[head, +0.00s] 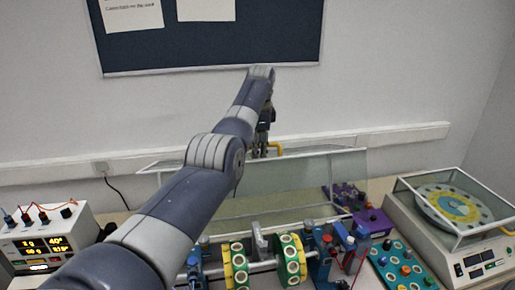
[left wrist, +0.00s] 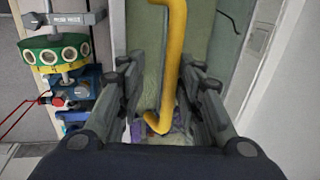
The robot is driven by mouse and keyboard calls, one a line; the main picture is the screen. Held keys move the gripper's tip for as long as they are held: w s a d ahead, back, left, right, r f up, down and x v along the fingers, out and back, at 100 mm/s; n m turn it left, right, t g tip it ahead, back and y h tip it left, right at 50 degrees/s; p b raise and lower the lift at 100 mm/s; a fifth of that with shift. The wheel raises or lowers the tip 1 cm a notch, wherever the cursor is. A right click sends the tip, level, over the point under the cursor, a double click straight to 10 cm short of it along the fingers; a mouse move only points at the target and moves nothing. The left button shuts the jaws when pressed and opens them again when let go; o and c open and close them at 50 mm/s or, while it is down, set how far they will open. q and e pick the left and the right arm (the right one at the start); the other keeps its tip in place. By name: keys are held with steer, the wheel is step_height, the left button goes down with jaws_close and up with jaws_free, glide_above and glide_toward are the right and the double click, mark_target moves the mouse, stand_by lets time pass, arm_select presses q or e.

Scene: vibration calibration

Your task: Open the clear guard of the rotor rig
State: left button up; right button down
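The clear guard (head: 310,178) is a see-through panel in a thin white frame. In the head view it stands raised and tilted behind the rotor rig, and the rig's green and yellow discs (head: 291,260) are uncovered in front of it. My arm hides part of the guard. Its yellow handle (head: 277,148) is at the guard's upper edge. My left gripper (head: 262,150) is at this handle. In the left wrist view the handle (left wrist: 170,65) runs between the two open fingers (left wrist: 163,100), with a gap on each side. My right gripper is out of view.
A balance-like device with a clear lid (head: 455,215) stands at the right. A display box (head: 45,243) with cables is at the left. A teal board with knobs (head: 403,268) and a purple box (head: 372,222) sit right of the rig. The wall is close behind.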

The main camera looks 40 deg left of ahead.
arm_select(q)
steer(key=shift+f, duration=0.2)
step_height(320, 180, up, 12)
steer(key=s+d, duration=0.1)
steer(key=shift+s+d, duration=0.25)
steer(key=shift+d, duration=0.05)
stand_by(0.8)
